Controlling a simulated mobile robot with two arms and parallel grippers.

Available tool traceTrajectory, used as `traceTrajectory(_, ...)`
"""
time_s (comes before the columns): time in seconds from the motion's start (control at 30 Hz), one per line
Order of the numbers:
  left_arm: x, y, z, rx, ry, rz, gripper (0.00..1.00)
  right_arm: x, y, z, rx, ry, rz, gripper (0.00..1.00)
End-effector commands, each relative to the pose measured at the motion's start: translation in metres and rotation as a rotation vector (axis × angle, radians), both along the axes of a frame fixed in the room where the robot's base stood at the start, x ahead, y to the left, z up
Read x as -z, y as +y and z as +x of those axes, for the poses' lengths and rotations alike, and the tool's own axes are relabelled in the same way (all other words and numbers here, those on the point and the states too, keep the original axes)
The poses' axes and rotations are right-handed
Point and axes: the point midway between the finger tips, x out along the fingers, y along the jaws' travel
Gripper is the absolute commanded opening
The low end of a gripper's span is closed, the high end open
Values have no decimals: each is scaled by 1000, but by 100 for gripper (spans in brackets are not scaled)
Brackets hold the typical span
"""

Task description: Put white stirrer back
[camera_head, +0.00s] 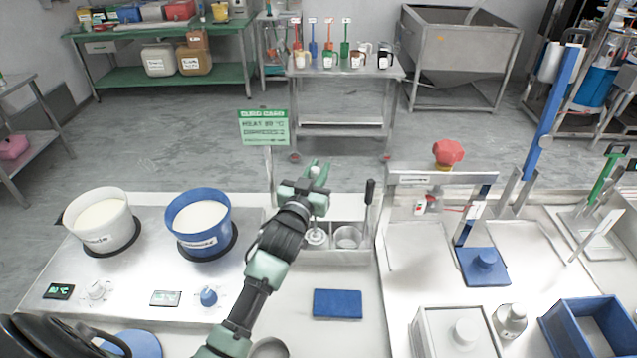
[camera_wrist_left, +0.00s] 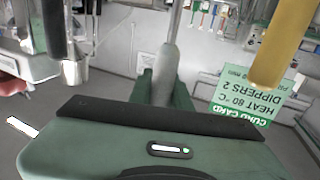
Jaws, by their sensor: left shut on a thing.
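My left gripper (camera_head: 318,174) is shut on a pale upright rod (camera_wrist_left: 168,60), which looks like the white stirrer's handle. In the head view, the stirrer's round white lower end (camera_head: 316,237) shows below the gripper, at the left compartment of a grey metal holder (camera_head: 340,257). I cannot tell whether it rests on the bottom or hangs just above. The holder's right compartment has a round clear rim (camera_head: 348,237), and a dark-handled tool (camera_head: 369,194) stands at its right end. My right gripper is not in view.
A white pot (camera_head: 101,222) and a blue pot (camera_head: 198,224) with white contents stand left of my arm. A green sign (camera_head: 264,127) stands behind the holder. A blue block (camera_head: 338,304) lies in front. A yellow bar (camera_wrist_left: 275,45) is close in the wrist view.

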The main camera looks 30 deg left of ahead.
Motion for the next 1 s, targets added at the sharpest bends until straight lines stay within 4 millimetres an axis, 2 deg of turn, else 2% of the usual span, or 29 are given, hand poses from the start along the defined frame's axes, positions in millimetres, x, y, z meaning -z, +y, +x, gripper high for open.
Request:
traceTrajectory(0.2,32,0,0,-1,3,-2,0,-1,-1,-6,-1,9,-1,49)
traceTrajectory(0.3,41,0,0,0,1,-2,0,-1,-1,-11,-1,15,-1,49)
traceTrajectory(0.67,45,0,0,0,0,-1,0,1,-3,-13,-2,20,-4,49)
traceTrajectory(0.7,45,0,0,0,1,-1,24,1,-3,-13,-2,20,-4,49)
traceTrajectory(0.77,45,0,0,0,1,-1,40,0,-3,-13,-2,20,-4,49)
traceTrajectory(1.0,44,0,0,0,1,0,40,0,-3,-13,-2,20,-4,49)
